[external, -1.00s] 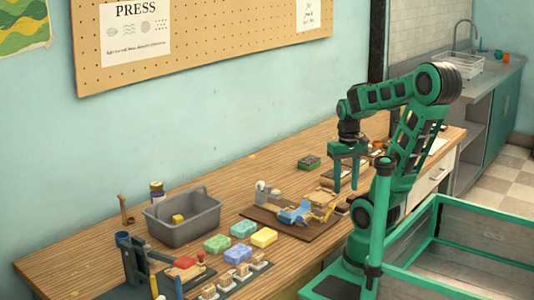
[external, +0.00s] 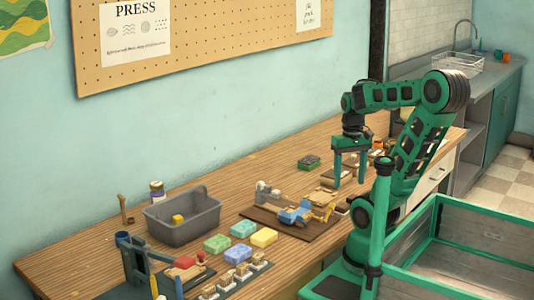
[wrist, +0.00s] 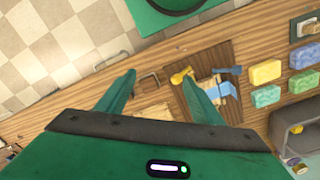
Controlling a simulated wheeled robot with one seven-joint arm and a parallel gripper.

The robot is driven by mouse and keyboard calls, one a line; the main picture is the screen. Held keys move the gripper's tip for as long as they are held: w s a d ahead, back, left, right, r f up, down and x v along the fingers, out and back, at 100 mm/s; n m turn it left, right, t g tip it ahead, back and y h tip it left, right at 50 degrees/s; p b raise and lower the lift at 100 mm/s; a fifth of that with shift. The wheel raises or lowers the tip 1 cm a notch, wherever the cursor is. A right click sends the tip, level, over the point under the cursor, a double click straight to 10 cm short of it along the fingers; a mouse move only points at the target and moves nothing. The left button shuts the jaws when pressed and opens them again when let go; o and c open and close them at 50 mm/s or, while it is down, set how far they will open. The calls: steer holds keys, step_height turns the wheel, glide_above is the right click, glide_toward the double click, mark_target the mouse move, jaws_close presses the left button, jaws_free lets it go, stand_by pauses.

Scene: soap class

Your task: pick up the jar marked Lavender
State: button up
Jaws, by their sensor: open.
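My gripper (external: 350,180) is open and empty above the right part of the wooden table, pointing down. Its spread fingers also show in the wrist view (wrist: 158,78). No label reading Lavender is legible in either view. One small jar (external: 157,190) with a pale label stands behind the grey tub, far to the left of my gripper. It seems to show again at the lower right of the wrist view (wrist: 297,165). Small jars with orange tops (external: 378,143) stand beyond my gripper to the right, partly behind my arm; their markings are too small to read.
A grey tub (external: 182,219) stands on the left of the table. Coloured soap bars (external: 264,237) lie in front of it. A brown board (external: 265,216) with blue and yellow items lies left of my gripper. A green-and-dark block (external: 309,162) lies behind.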

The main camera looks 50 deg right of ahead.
steer(key=w+a+r+n+t+y, duration=0.1)
steer(key=w+a+r+n+t, duration=0.3)
steer(key=w, duration=1.2)
steer(key=w+a+f+n+t+y, duration=0.1)
steer(key=w+a+n, duration=0.3)
steer(key=w, duration=1.1)
steer(key=n+t+y, duration=0.3)
steer(key=n+y, duration=0.5)
steer(key=n, duration=0.1)
glide_above(162, 183)
steer(key=s+d, duration=0.3)
steer(key=d, duration=0.1)
steer(key=shift+y, duration=0.5)
steer(key=w+a+f, duration=0.1)
steer(key=f, duration=0.2)
steer(key=w+a+f, duration=0.1)
steer(key=f, duration=0.3)
steer(key=w+a+f, duration=0.1)
steer(key=a+f, duration=0.1)
steer(key=f, duration=0.1)
steer(key=shift+f, duration=0.4)
steer(key=shift+x, duration=3.05)
steer(key=shift+w+r, duration=0.1)
